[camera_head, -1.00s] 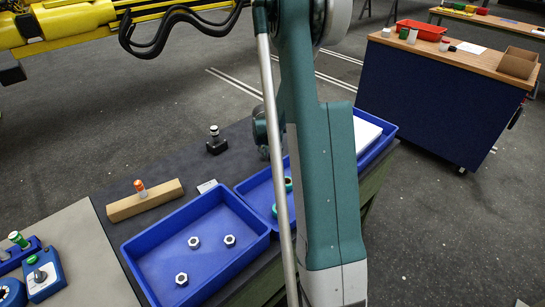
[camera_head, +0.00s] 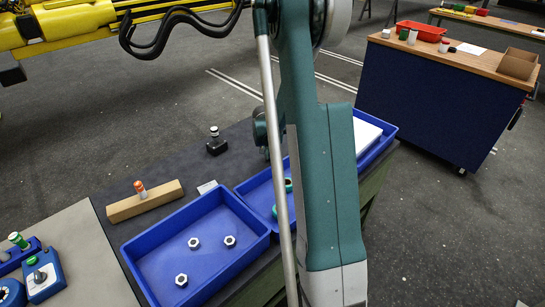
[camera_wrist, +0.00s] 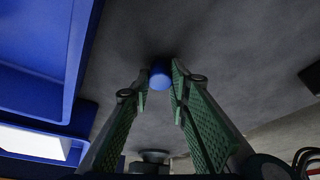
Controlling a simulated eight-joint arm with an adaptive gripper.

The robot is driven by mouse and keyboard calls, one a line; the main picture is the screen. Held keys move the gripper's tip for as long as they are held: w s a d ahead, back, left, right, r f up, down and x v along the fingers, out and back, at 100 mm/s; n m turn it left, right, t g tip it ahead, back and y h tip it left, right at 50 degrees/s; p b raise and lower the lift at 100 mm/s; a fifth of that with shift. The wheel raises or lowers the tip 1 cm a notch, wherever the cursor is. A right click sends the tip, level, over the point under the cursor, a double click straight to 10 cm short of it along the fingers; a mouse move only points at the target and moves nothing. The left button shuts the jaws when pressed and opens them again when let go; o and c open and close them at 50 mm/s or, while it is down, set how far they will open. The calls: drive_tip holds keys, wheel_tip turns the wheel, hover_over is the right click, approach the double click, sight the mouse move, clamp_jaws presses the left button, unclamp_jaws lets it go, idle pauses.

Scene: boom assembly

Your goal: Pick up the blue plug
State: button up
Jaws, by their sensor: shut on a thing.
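The blue plug (camera_wrist: 160,78) shows in the wrist view as a small blue round piece between the tips of my two green-padded fingers. My gripper (camera_wrist: 160,72) is shut on it, with a finger on each side. The plug's lower part and whatever it rests on or hangs above cannot be made out. In the head view my arm hides the gripper and the plug.
Blue trays stand along the dark table; one tray (camera_head: 262,240) holds several nuts. A wooden block (camera_head: 145,201) carries an orange-and-white piece. A black-based piece (camera_head: 216,142) stands behind. In the wrist view, blue tray walls (camera_wrist: 75,60) lie at left.

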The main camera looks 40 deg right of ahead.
sight(272, 154)
wheel_tip(272, 154, up, 10)
drive_tip(key=p, duration=0.1)
idle(0.8)
